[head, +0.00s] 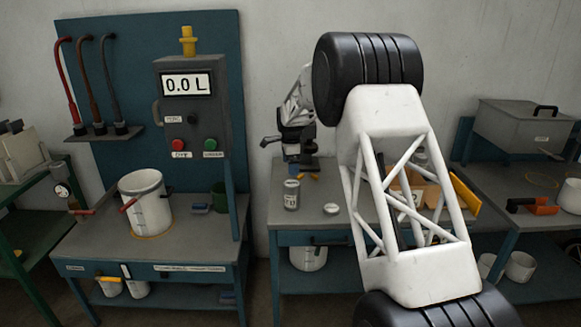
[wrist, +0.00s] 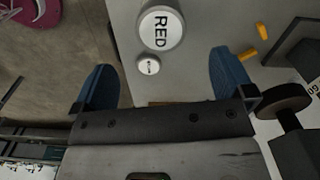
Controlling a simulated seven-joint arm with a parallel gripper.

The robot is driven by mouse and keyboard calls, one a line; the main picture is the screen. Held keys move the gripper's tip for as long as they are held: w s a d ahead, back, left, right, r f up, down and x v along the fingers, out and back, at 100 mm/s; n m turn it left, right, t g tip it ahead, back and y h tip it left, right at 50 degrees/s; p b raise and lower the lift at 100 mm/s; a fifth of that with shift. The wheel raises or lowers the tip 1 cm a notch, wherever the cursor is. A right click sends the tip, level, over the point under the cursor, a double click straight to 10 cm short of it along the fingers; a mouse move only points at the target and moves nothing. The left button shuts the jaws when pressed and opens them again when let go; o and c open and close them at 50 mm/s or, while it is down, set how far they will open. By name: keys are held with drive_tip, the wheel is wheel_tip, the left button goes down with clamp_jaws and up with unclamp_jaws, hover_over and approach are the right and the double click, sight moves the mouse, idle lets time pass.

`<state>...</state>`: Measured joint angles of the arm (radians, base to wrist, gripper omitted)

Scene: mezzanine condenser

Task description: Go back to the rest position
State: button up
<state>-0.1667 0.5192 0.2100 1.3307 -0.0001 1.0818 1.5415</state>
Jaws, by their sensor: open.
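My gripper (wrist: 162,62) is open and empty in the wrist view, its two blue fingers spread wide. In the head view my arm reaches toward the middle table, and its end is small and partly merged with dark shapes near the wall. A white round top marked RED (wrist: 161,31) shows beyond the fingers in the wrist view, apart from them. A small white round piece (wrist: 148,64) lies close to it, seen between the fingers.
The middle table (head: 315,222) bears a grey can (head: 291,195), a white lid (head: 331,208) and yellow pieces. A dispenser (head: 190,105) reading 0.0 L and a white bucket (head: 146,203) stand left. A grey box (head: 520,127) stands right. My arm hides part of the middle table.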

idle(0.6)
drive_tip(key=s+d+r+n, duration=0.35)
drive_tip(key=s+r, duration=0.25)
drive_tip(key=s, duration=0.5)
drive_tip(key=s+d+r+n+t, duration=0.15)
drive_tip(key=s+d+r, duration=0.35)
drive_tip(key=s, duration=0.6)
drive_tip(key=s+d+r+n, duration=0.3)
drive_tip(key=s+r, duration=0.5)
drive_tip(key=s, duration=0.3)
drive_tip(key=s+d+f+n, duration=0.1)
drive_tip(key=s+f+n, duration=0.1)
drive_tip(key=s, duration=1)
drive_tip(key=s+d+f+n, duration=0.2)
drive_tip(key=s+n, duration=0.1)
drive_tip(key=s, duration=0.9)
drive_tip(key=s+d+f+n+t, duration=0.1)
drive_tip(key=s+d+f+n, duration=0.1)
drive_tip(key=s, duration=1)
drive_tip(key=shift+s+d+n, duration=0.2)
drive_tip(key=shift+d+n, duration=0.05)
drive_tip(key=shift+n, duration=0.05)
